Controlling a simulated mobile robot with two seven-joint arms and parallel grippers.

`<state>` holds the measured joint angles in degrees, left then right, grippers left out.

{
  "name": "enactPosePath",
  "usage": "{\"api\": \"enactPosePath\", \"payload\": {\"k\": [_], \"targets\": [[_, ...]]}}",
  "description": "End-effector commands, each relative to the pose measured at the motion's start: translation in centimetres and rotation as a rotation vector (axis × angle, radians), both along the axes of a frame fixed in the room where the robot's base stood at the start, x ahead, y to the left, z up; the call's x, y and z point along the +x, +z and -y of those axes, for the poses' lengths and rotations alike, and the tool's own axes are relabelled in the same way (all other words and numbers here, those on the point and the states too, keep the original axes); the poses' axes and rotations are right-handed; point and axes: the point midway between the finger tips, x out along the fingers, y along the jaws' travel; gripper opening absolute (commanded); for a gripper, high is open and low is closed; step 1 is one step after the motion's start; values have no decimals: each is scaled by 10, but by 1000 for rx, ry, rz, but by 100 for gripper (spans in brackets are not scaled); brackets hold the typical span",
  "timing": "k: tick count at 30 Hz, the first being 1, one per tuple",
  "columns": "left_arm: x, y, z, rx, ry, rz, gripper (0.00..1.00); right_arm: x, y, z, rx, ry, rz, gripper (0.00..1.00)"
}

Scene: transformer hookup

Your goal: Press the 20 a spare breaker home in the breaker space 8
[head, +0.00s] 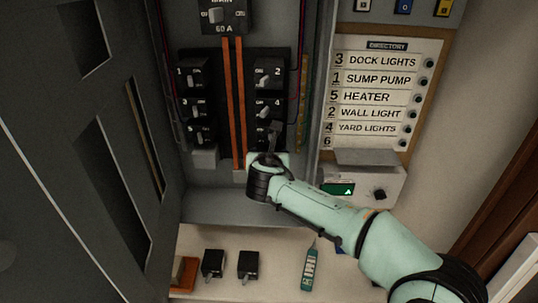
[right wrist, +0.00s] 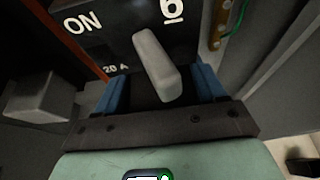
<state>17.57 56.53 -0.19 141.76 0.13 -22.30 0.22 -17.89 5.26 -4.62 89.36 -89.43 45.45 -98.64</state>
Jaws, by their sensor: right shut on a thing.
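A grey lever (right wrist: 157,65) shows between the fingers. Breaker 6 (right wrist: 110,40), printed "ON" and "20 A", fills the view just above. Space 8 is hidden behind the gripper and the dark body, so I cannot tell how deep that body sits. My left gripper is out of view.
A grey block (head: 205,158) sits below the left column, also at left in the wrist view (right wrist: 40,96). Two black breakers (head: 213,263) (head: 248,264) and a green tester (head: 310,270) lie on the shelf below. The open door (head: 60,150) stands left.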

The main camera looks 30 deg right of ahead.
Motion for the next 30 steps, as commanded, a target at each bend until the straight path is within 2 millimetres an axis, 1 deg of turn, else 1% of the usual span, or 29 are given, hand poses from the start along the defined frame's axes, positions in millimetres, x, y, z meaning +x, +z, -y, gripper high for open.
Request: {"api": "enactPosePath", "payload": {"k": [4,5,6,7,17,19,23,30], "targets": [[1,3,0,0,0,1,95,4,1,2,-1,0,1,37],[1,3,0,0,0,1,95,3,1,2,0,1,2,76],[1,3,0,0,0,1,95,3,1,2,0,1,2,89],[1,3,0,0,0,1,95,3,1,2,0,1,2,99],[-1,2,0,-1,-2,-5,95,3,0,2,0,0,0,100],[-2,1,0,-1,-2,-8,95,-2,3,-1,1,1,2,100],[-2,-1,0,-1,-1,-7,95,-19,12,-12,2,4,5,100],[-3,-2,0,-1,-2,-8,95,-63,33,-39,2,4,5,100]]}}
